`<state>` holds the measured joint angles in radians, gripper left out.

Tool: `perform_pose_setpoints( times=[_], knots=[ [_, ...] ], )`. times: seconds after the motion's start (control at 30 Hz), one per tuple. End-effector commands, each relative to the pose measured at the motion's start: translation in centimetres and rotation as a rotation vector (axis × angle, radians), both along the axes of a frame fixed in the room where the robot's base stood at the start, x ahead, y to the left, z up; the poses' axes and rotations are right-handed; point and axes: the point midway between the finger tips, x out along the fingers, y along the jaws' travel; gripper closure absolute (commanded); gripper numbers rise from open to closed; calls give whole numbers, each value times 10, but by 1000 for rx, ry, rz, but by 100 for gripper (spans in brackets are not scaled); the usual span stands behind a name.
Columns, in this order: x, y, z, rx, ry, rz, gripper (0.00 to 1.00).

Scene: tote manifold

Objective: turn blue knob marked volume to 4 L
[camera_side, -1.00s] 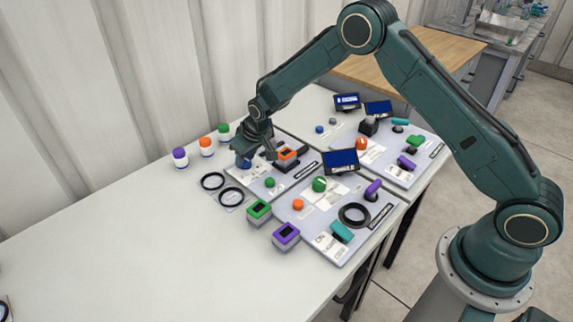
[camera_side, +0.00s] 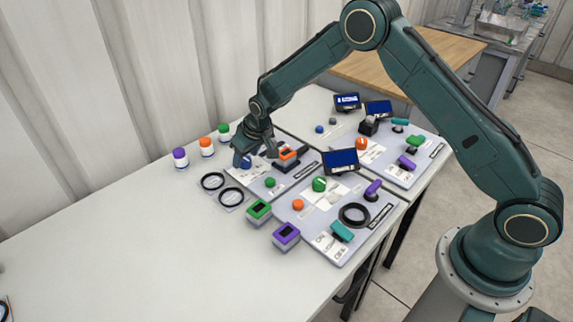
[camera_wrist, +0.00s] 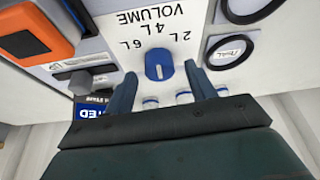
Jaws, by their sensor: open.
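The blue knob (camera_wrist: 159,65) sits on a white panel in the wrist view, below the upside-down print VOLUME (camera_wrist: 150,17) and the marks 2 L, 4 L and 6 L. A short white line runs up and down on the knob's face; I cannot tell which mark it points at. My gripper (camera_wrist: 160,72) is open, one finger on each side of the knob, with a visible gap at both sides. In the side view my gripper (camera_side: 256,158) is low over the far left panel and largely hides the knob.
An orange-topped device (camera_wrist: 35,35) is left of the knob. Black rings (camera_wrist: 228,48) lie to its right. White bottles with coloured caps (camera_side: 206,147) stand left of the panel. A green block (camera_side: 259,211) and a purple block (camera_side: 286,235) are nearer the front.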

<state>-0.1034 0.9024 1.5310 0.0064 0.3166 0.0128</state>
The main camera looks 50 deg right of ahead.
Motion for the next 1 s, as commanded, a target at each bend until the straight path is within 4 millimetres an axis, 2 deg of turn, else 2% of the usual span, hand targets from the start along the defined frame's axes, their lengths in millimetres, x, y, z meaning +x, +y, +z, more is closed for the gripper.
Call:
perform_pose_setpoints(
  times=[0.73, 1.0],
  knots=[
    [-35, -3, 90, 0, -5, 1, 44],
    [-46, -4, 114, 1, -3, 1, 44]
  ],
)
